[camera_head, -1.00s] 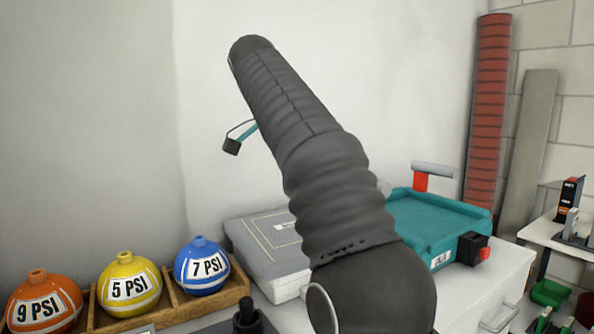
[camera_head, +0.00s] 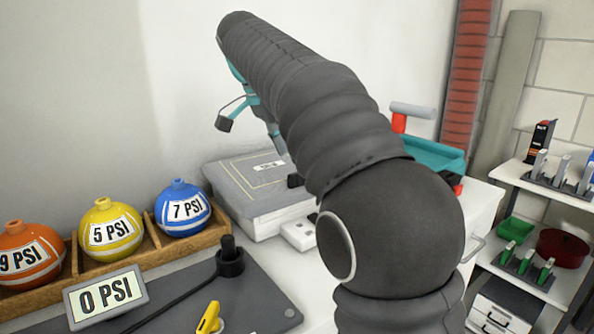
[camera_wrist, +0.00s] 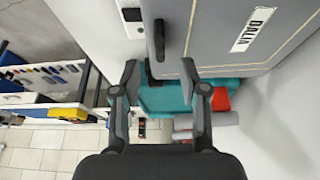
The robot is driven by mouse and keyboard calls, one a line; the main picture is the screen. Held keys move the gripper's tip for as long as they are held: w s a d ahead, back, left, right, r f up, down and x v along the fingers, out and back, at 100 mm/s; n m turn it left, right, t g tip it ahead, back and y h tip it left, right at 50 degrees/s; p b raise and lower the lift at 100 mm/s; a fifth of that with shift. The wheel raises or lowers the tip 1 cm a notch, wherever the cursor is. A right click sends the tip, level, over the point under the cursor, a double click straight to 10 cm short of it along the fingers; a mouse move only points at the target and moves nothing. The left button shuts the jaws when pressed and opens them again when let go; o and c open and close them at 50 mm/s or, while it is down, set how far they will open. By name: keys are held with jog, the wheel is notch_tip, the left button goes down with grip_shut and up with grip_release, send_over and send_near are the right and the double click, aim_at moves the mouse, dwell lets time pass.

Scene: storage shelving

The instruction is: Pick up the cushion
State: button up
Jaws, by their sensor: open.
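No thing is plainly recognisable as a cushion. The closest candidate is a teal, soft-edged object (camera_head: 437,154) with a red and grey part, mostly hidden behind my arm in the head view. In the wrist view the teal object (camera_wrist: 165,97) shows beyond and between the fingers of my gripper (camera_wrist: 158,72). My gripper is open with nothing between its fingertips. In the head view the gripper is mostly hidden behind my dark arm.
A grey case (camera_head: 258,185) lies on the white worktop; its lettered face (camera_wrist: 235,30) fills the upper right of the wrist view. Orange, yellow and blue PSI balls (camera_head: 183,208) sit in a wooden rack (camera_head: 155,262). A shelf (camera_head: 560,192) with small tools stands right.

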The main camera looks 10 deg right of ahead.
jog(key=shift+x, duration=3.2)
grip_shut()
grip_release()
jog(key=v, duration=1.2)
